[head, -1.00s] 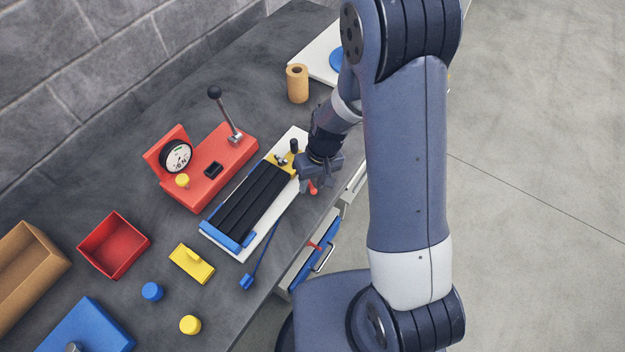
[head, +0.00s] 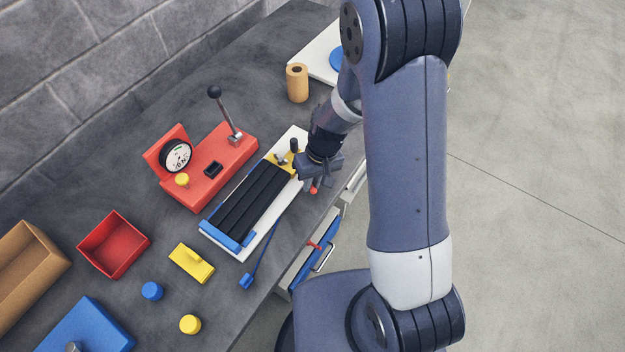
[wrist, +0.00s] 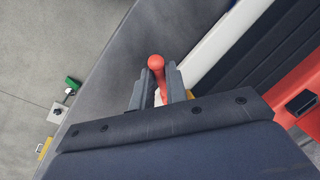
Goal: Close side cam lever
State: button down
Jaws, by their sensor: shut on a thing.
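The side cam lever (wrist: 158,72) is red with a round knob. It sits between the two fingers of my gripper (wrist: 160,82) in the wrist view, with the knob standing out past the fingertips. In the head view my gripper (head: 309,181) is at the right edge of the strip feed rack, and the lever's red knob (head: 314,190) shows just below the fingers. The rack has a white base (head: 214,240), black strips (head: 250,203) and a yellow block (head: 289,162) at its upper end. The lever's pivot is hidden by my gripper.
A red press with a dial (head: 215,172) and upright black-knobbed handle stands left of the rack. A red bin (head: 114,246), yellow piece (head: 191,263) and blue knob (head: 152,291) lie at lower left. An open drawer (head: 316,255) juts out below the bench edge.

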jog(key=m, duration=0.1)
jog(key=a+m+b, duration=0.1)
jog(key=m, duration=0.1)
jog(key=shift+s+a+m+t, duration=0.2)
jog(key=shift+m+t, duration=0.1)
jog(key=shift+t, duration=0.1)
jog(key=m, duration=0.1)
jog(key=a+m, duration=0.1)
jog(key=shift+m, duration=0.4)
jog(key=m, duration=0.1)
jog(key=a+m+t+p, duration=0.1)
jog(key=m, duration=0.1)
jog(key=shift+w+r, duration=0.15)
jog(key=shift+w+a+m+p, duration=0.1)
jog(key=shift+a+m+p, duration=0.15)
jog(key=shift+m, duration=0.35)
jog(key=shift+w+a+m+p, duration=0.15)
jog(key=shift+m+p, duration=0.2)
jog(key=shift+m, duration=0.25)
jog(key=c, duration=1.4)
grip_release()
